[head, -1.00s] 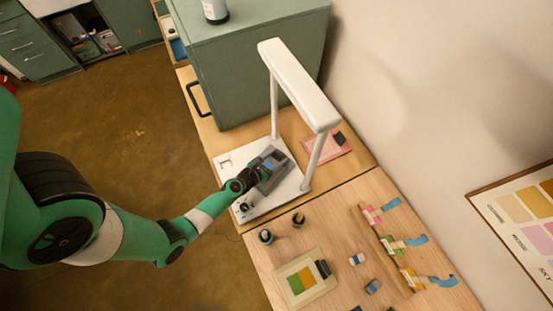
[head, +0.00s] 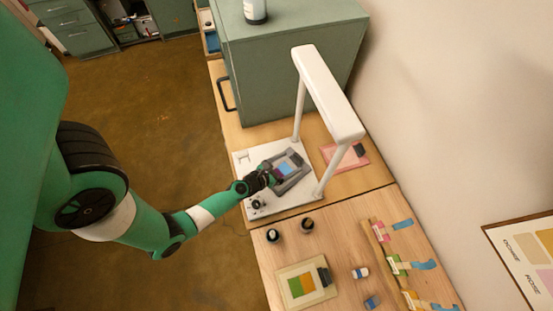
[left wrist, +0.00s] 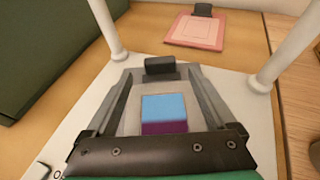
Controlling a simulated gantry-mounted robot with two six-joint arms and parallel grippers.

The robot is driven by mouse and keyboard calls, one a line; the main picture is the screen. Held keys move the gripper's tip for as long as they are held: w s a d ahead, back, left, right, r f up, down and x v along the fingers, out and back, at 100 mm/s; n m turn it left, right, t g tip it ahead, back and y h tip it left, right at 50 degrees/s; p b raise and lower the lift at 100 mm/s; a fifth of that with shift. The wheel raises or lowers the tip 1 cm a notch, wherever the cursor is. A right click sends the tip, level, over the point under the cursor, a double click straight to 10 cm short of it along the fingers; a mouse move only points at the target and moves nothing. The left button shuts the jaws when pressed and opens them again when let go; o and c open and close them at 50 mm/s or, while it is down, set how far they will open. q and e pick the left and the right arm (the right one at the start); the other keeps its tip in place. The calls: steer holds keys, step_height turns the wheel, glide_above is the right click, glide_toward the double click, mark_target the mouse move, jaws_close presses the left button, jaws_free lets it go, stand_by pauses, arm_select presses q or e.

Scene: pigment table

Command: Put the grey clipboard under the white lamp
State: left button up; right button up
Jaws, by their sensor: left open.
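The grey clipboard (head: 291,166) lies on the white base plate of the white lamp (head: 325,92), below the lamp's long head and between its two posts. It carries a blue and purple sheet. In the left wrist view the clipboard (left wrist: 164,105) lies with its dark clip at the far end. My left gripper (head: 287,170) is open at the clipboard. In the left wrist view its two dark fingers (left wrist: 160,82) lie along either side of the sheet, apart from each other. Whether they touch the clipboard I cannot tell. My right gripper is out of view.
A pink clipboard (head: 346,157) lies behind the right lamp post. A green cabinet (head: 280,75) stands behind the lamp. Two dark jars (head: 307,225), a beige clipboard (head: 285,302) and a wooden rack (head: 380,245) with coloured tags stand on the table in front.

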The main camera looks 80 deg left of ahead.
arm_select(q)
steer(key=v, duration=0.8)
steer(key=shift+s+d, duration=0.1)
steer(key=shift+s, duration=0.05)
